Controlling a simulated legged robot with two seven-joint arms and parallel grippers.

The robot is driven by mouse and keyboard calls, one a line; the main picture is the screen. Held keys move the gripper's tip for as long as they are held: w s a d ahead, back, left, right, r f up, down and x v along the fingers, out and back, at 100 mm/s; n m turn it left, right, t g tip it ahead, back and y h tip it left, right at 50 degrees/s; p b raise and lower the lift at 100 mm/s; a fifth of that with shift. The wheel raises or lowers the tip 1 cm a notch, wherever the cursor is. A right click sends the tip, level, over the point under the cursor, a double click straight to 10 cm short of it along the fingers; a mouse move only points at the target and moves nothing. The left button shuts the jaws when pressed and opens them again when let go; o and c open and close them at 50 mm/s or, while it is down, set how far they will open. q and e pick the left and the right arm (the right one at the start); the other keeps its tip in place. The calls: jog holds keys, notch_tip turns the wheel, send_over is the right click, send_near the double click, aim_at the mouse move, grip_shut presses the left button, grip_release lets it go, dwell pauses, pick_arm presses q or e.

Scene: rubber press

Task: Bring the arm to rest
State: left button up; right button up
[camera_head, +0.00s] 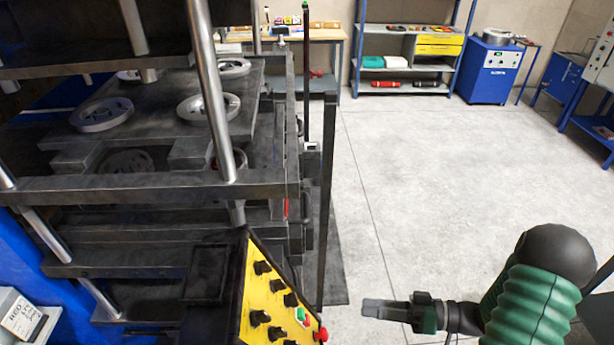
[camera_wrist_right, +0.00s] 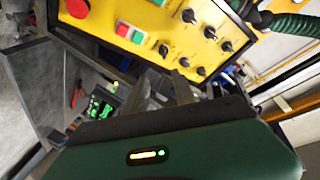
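My right gripper (camera_head: 385,308) is low in the head view, right of the yellow control panel (camera_head: 276,300), with open floor behind it. My green-sleeved right arm comes in from the lower right. In the right wrist view the two grey fingers of this gripper (camera_wrist_right: 160,92) stand apart with nothing held between them. The yellow panel (camera_wrist_right: 165,30) with its knobs and buttons shows beyond the fingertips. I see no contact between gripper and panel. My left gripper is not in view.
The dark press (camera_head: 170,190) with steel columns and round metal parts (camera_head: 208,107) fills the left side. Clear grey floor (camera_head: 440,170) spreads to the right. A shelf (camera_head: 405,65), a blue cabinet (camera_head: 490,68) and a workbench (camera_head: 325,35) stand at the back.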

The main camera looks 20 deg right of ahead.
jog(key=w+d+f+t+h+b, duration=0.1)
jog(key=w+d+f+h+b, duration=0.2)
jog(key=w+h, duration=0.35)
jog(key=w+f+h+b, duration=0.2)
jog(key=w+f+h, duration=0.3)
jog(key=w, duration=0.3)
jog(key=s+a+f+m+g+h+b, duration=0.1)
jog(key=s+a+g+b, duration=0.1)
jog(key=s+a, duration=0.3)
jog(key=s+a+f+m+g+h+b, duration=0.2)
jog(key=s+a+g, duration=0.3)
jog(key=s, duration=0.5)
jog(key=shift+s+a+f, duration=0.15)
jog(key=shift+s+a, duration=0.15)
jog(key=shift+a, duration=0.3)
jog(key=shift+d, duration=0.3)
jog(key=shift+s, duration=0.1)
